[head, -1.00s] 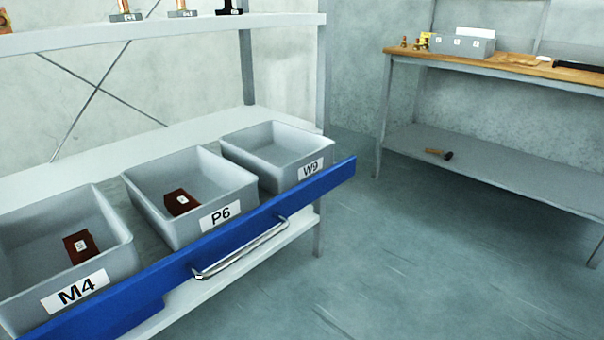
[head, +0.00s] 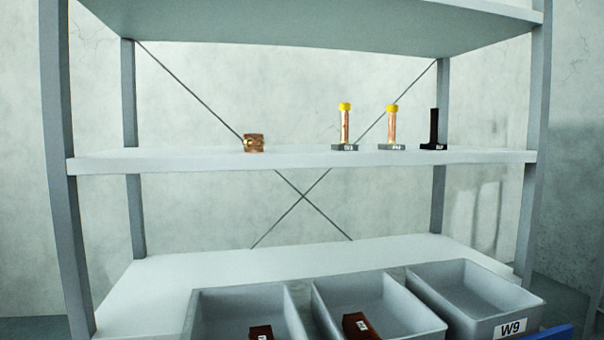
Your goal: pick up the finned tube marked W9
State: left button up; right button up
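On the middle shelf stand two upright copper-coloured tubes with yellow caps on dark bases, a left one (head: 345,126) and a right one (head: 392,126). Each base has a small white label, too small to read with certainty, so I cannot tell which piece is marked W9. A black upright piece (head: 433,130) on a dark labelled base stands to their right. The bin marked W9 (head: 510,328) is at the lower right and its visible inside looks empty. Neither of my grippers is in view.
A brown copper-coloured piece (head: 254,143) sits further left on the middle shelf (head: 200,163). Two more grey bins, left (head: 230,297) and middle (head: 360,285), each hold a dark red block. Shelf posts (head: 62,200) bound both sides. The shelf's left part is clear.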

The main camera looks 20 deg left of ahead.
aim_at(252, 142)
jog(key=i+l+u, duration=0.1)
jog(key=u, duration=0.7)
